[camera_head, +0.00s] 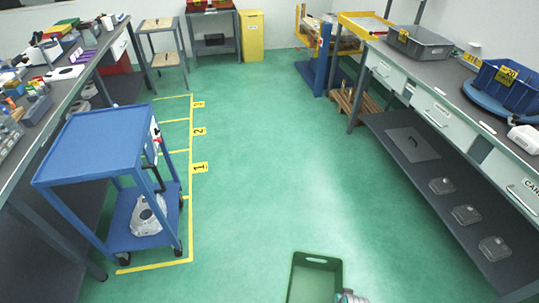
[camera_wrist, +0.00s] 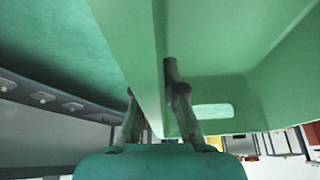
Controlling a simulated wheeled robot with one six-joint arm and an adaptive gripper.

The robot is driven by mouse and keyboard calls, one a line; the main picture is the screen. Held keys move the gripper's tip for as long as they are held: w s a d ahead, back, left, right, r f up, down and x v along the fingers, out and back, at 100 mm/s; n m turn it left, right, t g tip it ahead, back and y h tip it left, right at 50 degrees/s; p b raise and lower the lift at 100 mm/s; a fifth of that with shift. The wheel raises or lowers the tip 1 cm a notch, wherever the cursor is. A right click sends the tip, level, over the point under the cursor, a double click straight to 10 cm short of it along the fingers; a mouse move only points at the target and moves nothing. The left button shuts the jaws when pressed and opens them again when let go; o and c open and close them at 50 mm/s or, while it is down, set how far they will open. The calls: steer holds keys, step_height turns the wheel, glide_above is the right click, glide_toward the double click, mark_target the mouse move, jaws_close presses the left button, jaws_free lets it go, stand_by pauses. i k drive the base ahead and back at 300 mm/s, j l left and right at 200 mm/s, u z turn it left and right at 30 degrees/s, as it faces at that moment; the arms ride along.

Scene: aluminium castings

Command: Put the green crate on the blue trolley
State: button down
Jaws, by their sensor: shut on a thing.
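The green crate (camera_head: 314,278) is at the bottom middle of the head view, open side up and cut off by the frame's lower edge. In the wrist view its wall and rim (camera_wrist: 150,60) fill much of the picture. My gripper (camera_wrist: 150,95) is shut on that wall, one finger on each side. In the head view only a small part of my gripper (camera_head: 350,297) shows at the crate's right side. The blue trolley (camera_head: 98,145) stands at the left on the green floor. Its top shelf is bare, and its lower shelf holds a white bag (camera_head: 148,214).
A long bench (camera_head: 80,58) full of parts runs behind the trolley. Yellow floor lines (camera_head: 191,170) with number signs mark bays beside it. A workbench (camera_head: 440,80) with a blue bin (camera_head: 505,85) stands at the right. The floor (camera_head: 265,150) in the middle is clear.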

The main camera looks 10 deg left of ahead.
mark_target(104, 141)
steer(key=u, duration=1.6)
